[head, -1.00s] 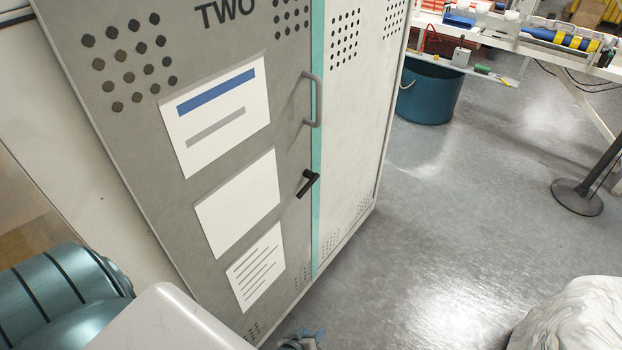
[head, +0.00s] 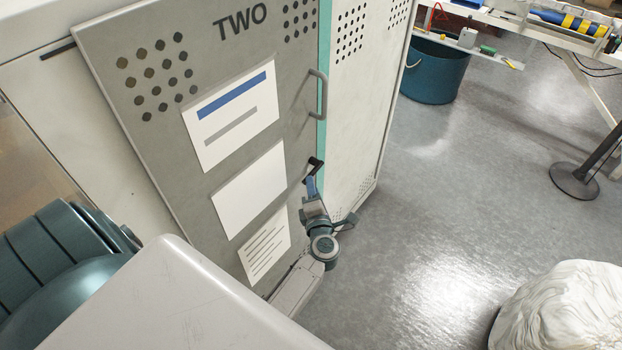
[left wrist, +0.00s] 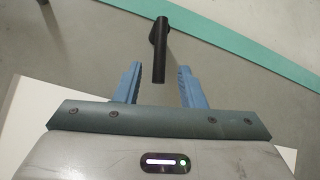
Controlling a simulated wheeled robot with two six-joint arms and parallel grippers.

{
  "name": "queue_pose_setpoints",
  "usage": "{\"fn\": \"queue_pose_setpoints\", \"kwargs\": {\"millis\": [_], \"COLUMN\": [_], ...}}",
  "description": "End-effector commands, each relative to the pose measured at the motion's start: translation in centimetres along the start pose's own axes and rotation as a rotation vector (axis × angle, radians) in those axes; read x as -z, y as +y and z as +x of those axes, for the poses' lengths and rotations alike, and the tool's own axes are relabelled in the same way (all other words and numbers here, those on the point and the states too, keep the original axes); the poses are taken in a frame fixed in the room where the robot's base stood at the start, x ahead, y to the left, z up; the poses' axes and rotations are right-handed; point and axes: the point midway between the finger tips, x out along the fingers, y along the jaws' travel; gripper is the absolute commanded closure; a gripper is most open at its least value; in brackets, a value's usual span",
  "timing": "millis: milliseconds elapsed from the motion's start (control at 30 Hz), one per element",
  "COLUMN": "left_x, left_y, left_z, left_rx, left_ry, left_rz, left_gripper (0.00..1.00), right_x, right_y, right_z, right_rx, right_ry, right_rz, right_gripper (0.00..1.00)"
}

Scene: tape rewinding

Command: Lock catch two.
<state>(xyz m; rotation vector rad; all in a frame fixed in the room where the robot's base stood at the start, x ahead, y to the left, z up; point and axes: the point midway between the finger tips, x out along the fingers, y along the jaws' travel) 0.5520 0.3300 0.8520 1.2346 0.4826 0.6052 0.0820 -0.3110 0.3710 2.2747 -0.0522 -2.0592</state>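The grey cabinet door marked TWO (head: 240,60) stands at the left in the head view and looks closed. Its catch, a short black lever handle (head: 314,167), sits near the door's right edge, below the grey pull handle (head: 318,97). My left gripper (head: 311,186) is at the catch, partly covering it. In the left wrist view the black lever (left wrist: 160,35) points down between the two blue fingers of my left gripper (left wrist: 159,70). The fingers are open, one on each side, with a gap to the lever on both sides. My right gripper is not in view.
White sheets (head: 250,190) are on the door. A teal strip (head: 322,60) runs along its right edge, beside a pale perforated panel (head: 355,90). A blue-green tub (head: 435,72), a post base (head: 574,182) and a white sack (head: 555,310) stand on the otherwise open floor.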

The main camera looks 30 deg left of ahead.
Motion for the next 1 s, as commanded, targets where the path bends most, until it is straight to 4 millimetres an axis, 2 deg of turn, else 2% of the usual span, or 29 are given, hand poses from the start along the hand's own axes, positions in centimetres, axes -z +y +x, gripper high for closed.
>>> {"fn": "queue_pose_setpoints", "kwargs": {"millis": [100, 233, 600, 633, 800, 1000], "left_x": [0.0, 0.0, 0.0, 0.0, 0.0, 0.0], "left_y": [0.0, -0.1, -0.1, -0.1, -0.1, -0.1], "left_z": [2.0, 3.4, 4.0, 4.0, 4.0, 4.0], "left_rx": [-0.002, -0.001, 0.001, 0.001, 0.001, 0.001], "left_ry": [-0.001, -0.001, 0.000, 0.000, 0.000, -0.001], "left_rz": [0.002, 0.003, 0.002, 0.002, 0.002, 0.002], "left_gripper": [0.64, 0.64, 0.64, 0.66, 0.99, 1.00], "right_x": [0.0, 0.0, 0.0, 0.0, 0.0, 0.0], "right_y": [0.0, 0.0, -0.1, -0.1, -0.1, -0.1], "right_z": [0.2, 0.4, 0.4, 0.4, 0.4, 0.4], "right_rx": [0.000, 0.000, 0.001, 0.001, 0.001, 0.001], "right_ry": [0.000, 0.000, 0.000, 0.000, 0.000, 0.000], "right_rz": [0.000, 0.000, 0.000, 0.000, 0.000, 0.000], "right_gripper": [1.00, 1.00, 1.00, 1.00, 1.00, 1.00]}}
